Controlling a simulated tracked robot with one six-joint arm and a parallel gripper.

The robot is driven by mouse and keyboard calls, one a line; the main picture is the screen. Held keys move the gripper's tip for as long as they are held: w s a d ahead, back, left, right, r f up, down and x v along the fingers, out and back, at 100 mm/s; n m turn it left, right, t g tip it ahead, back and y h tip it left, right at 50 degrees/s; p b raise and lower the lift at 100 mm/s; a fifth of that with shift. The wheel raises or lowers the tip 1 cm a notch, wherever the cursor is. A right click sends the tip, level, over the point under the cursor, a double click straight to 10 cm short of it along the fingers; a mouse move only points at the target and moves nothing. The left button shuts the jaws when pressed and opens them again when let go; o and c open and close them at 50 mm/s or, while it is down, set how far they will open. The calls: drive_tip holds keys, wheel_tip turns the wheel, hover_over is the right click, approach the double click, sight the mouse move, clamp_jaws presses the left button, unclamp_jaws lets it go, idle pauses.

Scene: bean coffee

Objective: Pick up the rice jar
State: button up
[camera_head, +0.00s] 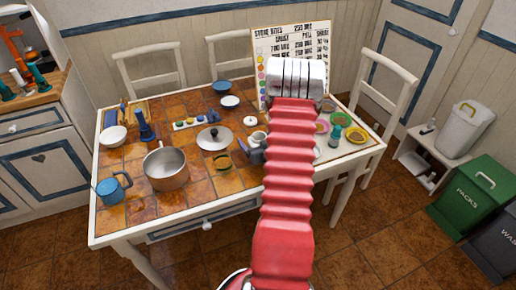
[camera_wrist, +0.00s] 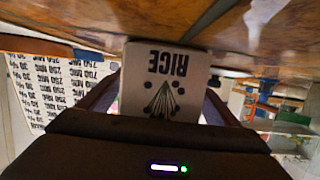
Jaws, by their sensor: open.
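The rice jar (camera_wrist: 158,72) is pale, with the word RICE and a dark plant drawing. My gripper (camera_wrist: 164,92) is open, with a dark finger on each side of the jar. I cannot tell whether the fingers touch it.
A price board (camera_head: 291,48) stands at the table's back. A pot (camera_head: 166,168), a lid (camera_head: 214,138), a blue mug (camera_head: 112,188) and a white bowl (camera_head: 113,136) are on the left half. Coloured plates (camera_head: 357,135) lie right of my arm. Chairs stand around the table.

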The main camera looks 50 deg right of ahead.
idle(0.5)
drive_tip(key=c, duration=1.6)
drive_tip(key=shift+r, duration=0.25)
drive_tip(key=shift+r, duration=4.8)
